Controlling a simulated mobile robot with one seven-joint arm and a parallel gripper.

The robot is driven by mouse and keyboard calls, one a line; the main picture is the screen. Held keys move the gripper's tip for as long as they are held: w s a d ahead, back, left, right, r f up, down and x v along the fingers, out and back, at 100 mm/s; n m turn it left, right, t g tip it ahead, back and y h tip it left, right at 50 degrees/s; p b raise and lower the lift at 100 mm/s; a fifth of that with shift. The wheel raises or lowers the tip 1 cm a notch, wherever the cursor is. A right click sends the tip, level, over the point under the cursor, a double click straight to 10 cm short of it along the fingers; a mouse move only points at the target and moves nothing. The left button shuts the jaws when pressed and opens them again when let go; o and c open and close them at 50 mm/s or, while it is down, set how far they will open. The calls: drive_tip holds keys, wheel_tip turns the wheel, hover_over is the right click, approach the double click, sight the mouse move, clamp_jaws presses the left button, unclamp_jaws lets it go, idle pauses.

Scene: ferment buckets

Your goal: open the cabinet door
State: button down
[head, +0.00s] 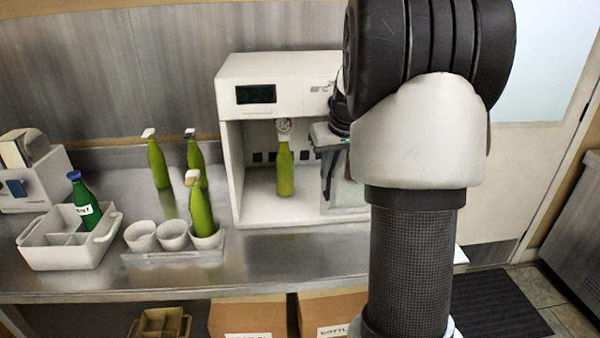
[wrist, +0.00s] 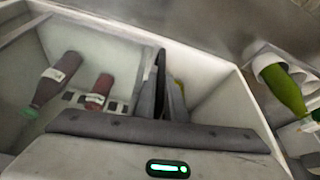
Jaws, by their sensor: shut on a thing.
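The white cabinet (head: 277,71) stands on the counter, its front uncovered on the left, where a green bottle (head: 285,168) stands inside. A greyish see-through pane, which looks like the door (head: 345,195), covers part of the right side, mostly hidden by my arm. My gripper (head: 328,178) is at the cabinet front, near the pane's left edge. In the wrist view my gripper (wrist: 165,85) is shut around a dark narrow strip that looks like the door handle. A purplish bottle (wrist: 58,78) and a red bottle (wrist: 99,92) show behind the pane. How the door is hung is unclear.
Left of the cabinet stand green bottles (head: 158,165), a rack of white cups (head: 173,236) with a bottle in one, and a white caddy (head: 65,240) with a dark green bottle (head: 83,200). Cardboard boxes (head: 245,315) sit below. The counter front (head: 285,255) is clear.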

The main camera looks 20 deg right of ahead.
drive_tip(key=shift+s+d, duration=0.25)
drive_tip(key=shift+d, duration=0.5)
drive_tip(key=shift+s+d, duration=0.2)
drive_tip(key=shift+d, duration=0.55)
drive_tip(key=c, duration=1.8)
unclamp_jaws()
drive_tip(key=p+v, duration=0.1)
drive_tip(key=v, duration=1.6)
drive_tip(key=shift+s+r+p, duration=0.15)
drive_tip(key=shift+r+p, duration=0.05)
drive_tip(key=shift+p, duration=0.15)
